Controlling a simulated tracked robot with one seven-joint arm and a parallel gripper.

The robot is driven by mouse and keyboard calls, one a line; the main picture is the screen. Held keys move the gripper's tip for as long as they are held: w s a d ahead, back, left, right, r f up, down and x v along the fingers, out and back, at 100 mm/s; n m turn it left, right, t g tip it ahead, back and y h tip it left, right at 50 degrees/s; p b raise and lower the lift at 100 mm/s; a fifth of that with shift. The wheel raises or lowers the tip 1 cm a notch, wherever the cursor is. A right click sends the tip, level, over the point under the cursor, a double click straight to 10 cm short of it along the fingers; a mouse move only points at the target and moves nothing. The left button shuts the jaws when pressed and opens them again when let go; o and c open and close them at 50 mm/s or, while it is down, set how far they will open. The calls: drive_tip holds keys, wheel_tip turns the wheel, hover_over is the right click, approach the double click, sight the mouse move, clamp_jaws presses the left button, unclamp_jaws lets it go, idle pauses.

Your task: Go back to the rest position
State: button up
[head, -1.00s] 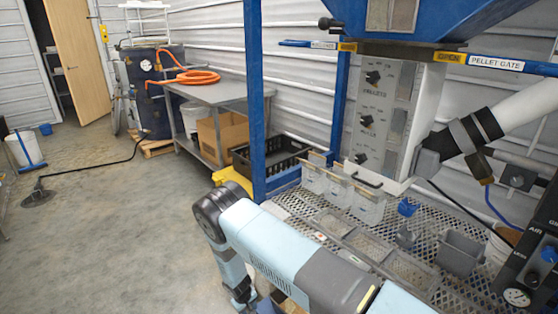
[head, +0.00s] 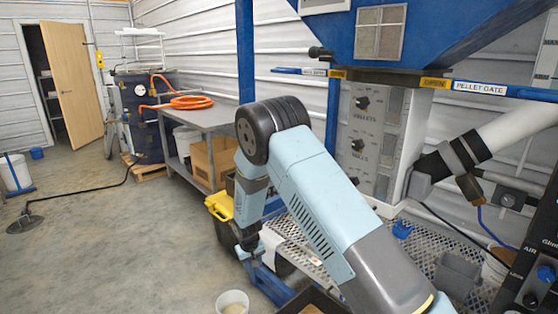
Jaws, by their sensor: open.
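My gripper (head: 248,247) hangs at the end of my pale blue arm, left of the mesh bench. It points down and is small in the head view; its fingertips are hard to make out. I see nothing held in it. It is above and close to a blue frame part low beside the bench. My arm's raised elbow covers part of the hopper stand and the bench. The blue hopper (head: 432,38) stands at the upper right, with its grey control panel (head: 362,140) below it.
A white tub (head: 232,302) stands on the floor below my gripper. A yellow-and-black case (head: 219,207) is just behind it. A steel table (head: 207,117) with an orange hose (head: 185,102) stands further back. A grey bin (head: 457,273) is on the mesh bench. Open floor lies left.

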drive_tip(key=s+d+r+m, duration=0.1)
drive_tip(key=s+d+r, duration=0.1)
drive_tip(key=d+r, duration=0.65)
drive_tip(key=s+d+r+m+t+y, duration=0.15)
drive_tip(key=d+r, duration=0.25)
drive_tip(key=r, duration=1)
drive_tip(key=s+d+r+m+h, duration=0.1)
drive_tip(key=s+d+r, duration=0.35)
drive_tip(key=r, duration=0.75)
drive_tip(key=s+d+r, duration=0.4)
drive_tip(key=s+d, duration=0.1)
drive_tip(key=s, duration=0.4)
drive_tip(key=s+d+r+m+t, duration=0.1)
drive_tip(key=s+d+r, duration=0.4)
drive_tip(key=s, duration=0.4)
drive_tip(key=s+d+r+m+t, duration=0.1)
drive_tip(key=s+d+r, duration=0.3)
drive_tip(key=s, duration=0.5)
drive_tip(key=shift+d+r, duration=0.2)
drive_tip(key=shift+d, duration=0.95)
